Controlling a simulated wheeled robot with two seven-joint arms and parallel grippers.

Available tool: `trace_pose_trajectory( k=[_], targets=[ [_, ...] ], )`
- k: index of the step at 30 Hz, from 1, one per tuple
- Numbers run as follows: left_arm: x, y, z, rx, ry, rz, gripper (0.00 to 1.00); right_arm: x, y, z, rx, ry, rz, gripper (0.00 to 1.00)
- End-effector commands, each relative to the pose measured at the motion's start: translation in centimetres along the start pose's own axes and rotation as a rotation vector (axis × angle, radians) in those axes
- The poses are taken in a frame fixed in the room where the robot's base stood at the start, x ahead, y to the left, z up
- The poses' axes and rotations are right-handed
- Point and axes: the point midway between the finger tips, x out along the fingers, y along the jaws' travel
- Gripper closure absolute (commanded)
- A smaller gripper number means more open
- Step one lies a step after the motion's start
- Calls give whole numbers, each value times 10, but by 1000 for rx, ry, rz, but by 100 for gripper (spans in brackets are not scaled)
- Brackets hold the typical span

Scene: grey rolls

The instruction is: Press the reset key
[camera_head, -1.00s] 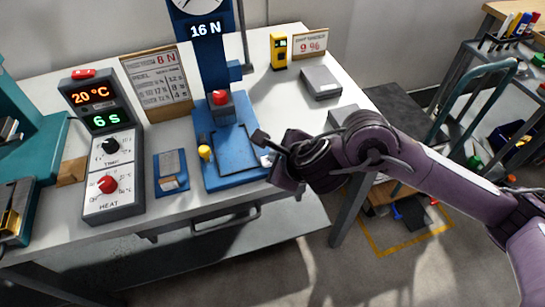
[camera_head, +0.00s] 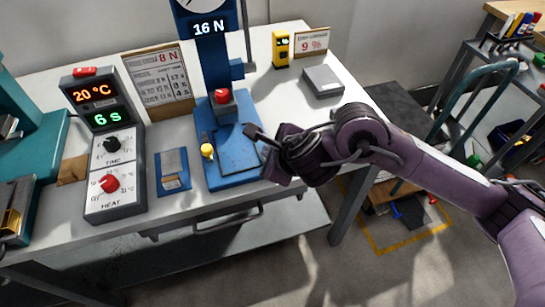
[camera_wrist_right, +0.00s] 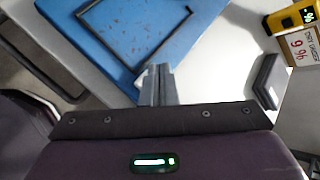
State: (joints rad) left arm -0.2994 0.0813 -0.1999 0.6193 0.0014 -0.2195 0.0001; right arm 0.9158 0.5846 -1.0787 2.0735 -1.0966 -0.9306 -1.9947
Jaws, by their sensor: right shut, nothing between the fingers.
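A blue test stand (camera_head: 228,180) with a "16 N" readout (camera_head: 209,28) stands on the white table. It carries a red knob (camera_head: 222,96) on its column and a yellow knob (camera_head: 207,151) at the left of its base. No label reading "reset" is legible, so I cannot tell which part is the reset key. My right gripper (camera_head: 254,134) is over the right side of the blue base. In the right wrist view its fingers (camera_wrist_right: 157,84) are shut and empty, over the edge of the blue base (camera_wrist_right: 90,50). My left gripper is not in view.
A grey control box (camera_head: 113,170) with time and heat dials stands on the left. A blue-edged pad (camera_head: 173,170) lies between it and the stand. A yellow meter (camera_head: 281,48) and a grey box (camera_head: 323,82) are at the back right. The right front tabletop is partly hidden by my arm.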

Motion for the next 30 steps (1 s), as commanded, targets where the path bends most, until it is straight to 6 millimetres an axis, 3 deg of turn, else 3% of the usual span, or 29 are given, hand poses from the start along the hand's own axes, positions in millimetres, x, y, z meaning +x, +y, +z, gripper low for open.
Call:
trace_pose_trajectory(
  k=[1, 15, 30],
  targets=[
    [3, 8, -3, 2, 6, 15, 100, 1, 1, -1, -1, -1, -1, 100],
    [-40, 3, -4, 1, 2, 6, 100, -33, -24, 24, 0, -1, -1, 100],
    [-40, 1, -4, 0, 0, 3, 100, -34, -25, 25, 0, 0, 0, 100]
  ],
)
